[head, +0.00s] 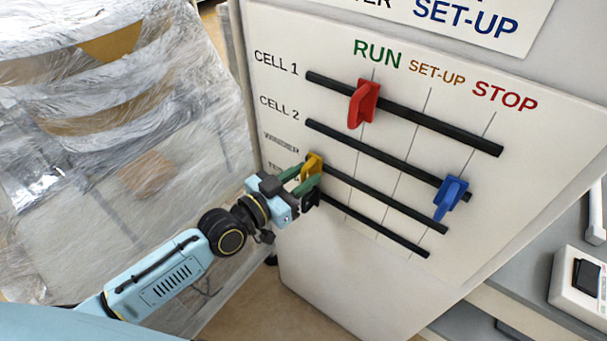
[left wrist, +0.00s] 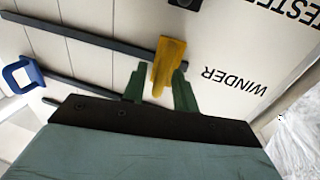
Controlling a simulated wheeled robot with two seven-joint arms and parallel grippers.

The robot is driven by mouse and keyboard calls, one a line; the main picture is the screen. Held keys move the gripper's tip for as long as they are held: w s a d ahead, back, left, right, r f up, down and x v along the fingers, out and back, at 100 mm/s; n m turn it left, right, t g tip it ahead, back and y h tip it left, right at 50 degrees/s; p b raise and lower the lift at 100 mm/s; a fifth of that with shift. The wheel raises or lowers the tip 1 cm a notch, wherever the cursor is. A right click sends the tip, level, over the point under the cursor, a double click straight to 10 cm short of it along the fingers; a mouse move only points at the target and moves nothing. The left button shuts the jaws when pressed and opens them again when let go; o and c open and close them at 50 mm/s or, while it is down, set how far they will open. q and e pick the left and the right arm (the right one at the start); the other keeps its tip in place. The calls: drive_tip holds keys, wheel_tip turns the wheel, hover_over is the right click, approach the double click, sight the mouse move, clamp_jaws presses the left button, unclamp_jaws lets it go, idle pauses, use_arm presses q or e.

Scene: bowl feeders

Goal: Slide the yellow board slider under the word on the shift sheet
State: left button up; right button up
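The yellow slider (head: 313,163) sits at the left end of the third bar, left of the RUN line. In the left wrist view the yellow slider (left wrist: 166,62) is beside the word WINDER. My left gripper (head: 301,178) has its green fingers on either side of the slider. In the left wrist view a narrow gap shows between the slider and one finger of the left gripper (left wrist: 160,80), so it looks open around it. The shift sheet (head: 530,8) is cut off at the top; "ER" and a blue SET-UP show. The board's SET-UP heading (head: 437,72) is between RUN and STOP. My right gripper is out of view.
The red slider (head: 363,104) is near RUN on the top bar. The blue slider (head: 451,196) is near STOP on the second bar. A black slider (head: 311,199) is at the left end of the lowest bar, close below my gripper. The third bar (head: 385,198) is clear to the right.

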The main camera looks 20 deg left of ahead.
use_arm(q)
drive_tip(key=shift+w+d, duration=0.1)
drive_tip(key=shift+w, duration=0.1)
clamp_jaws()
drive_tip(key=shift+s, duration=0.1)
